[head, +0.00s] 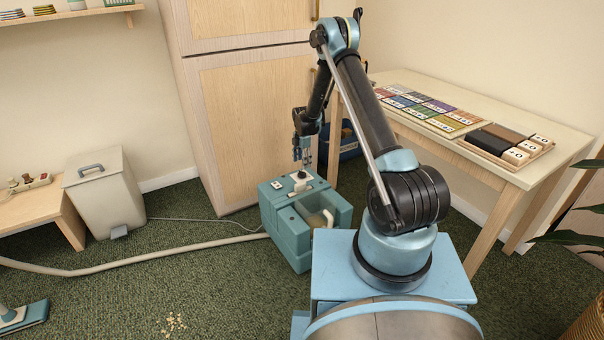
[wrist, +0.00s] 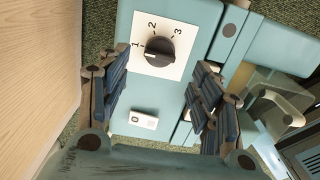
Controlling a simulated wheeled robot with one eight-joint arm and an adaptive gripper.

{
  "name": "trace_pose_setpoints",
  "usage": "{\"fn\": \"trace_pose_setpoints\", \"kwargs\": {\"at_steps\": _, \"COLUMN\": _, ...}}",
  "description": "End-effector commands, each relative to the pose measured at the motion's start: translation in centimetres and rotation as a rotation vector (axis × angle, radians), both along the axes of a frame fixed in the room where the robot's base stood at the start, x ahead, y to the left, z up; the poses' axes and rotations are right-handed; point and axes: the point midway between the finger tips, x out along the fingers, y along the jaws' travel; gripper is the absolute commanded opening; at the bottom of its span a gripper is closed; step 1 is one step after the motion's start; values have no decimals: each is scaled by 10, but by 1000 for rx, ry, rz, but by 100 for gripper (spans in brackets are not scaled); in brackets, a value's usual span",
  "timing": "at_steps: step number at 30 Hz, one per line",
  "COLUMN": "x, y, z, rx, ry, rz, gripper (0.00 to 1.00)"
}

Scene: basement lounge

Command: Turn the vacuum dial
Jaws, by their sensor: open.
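The vacuum (head: 290,236) is a teal box on the green carpet in the head view. Its dial (wrist: 159,51) is a dark round knob on a white plate (wrist: 180,71) marked 1, 2 and 3. The white pointer line on the knob points left, near the 1. The dial also shows small on the vacuum's top in the head view (head: 300,177). My gripper (head: 303,167) is above the vacuum, pointing down. In the wrist view my gripper (wrist: 162,85) is open, its fingers apart on either side below the dial, with nothing between them.
A white switch (wrist: 144,119) sits on the vacuum near the dial plate. A wooden cabinet (head: 240,130) stands close behind. A hose (head: 150,258) crosses the carpet leftward. A table with cards (head: 540,165) stands at right. A bin (head: 104,195) is at left.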

Motion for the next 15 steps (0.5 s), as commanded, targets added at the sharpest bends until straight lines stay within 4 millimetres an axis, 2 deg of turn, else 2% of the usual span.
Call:
{"fn": "trace_pose_setpoints", "kwargs": {"at_steps": 6, "x": 0, "y": 0, "z": -34, "rx": 0, "ry": 0, "rz": 0, "gripper": 59}}
{"fn": "trace_pose_setpoints", "kwargs": {"at_steps": 15, "x": 0, "y": 0, "z": -62, "rx": 0, "ry": 0, "rz": 0, "gripper": 59}}
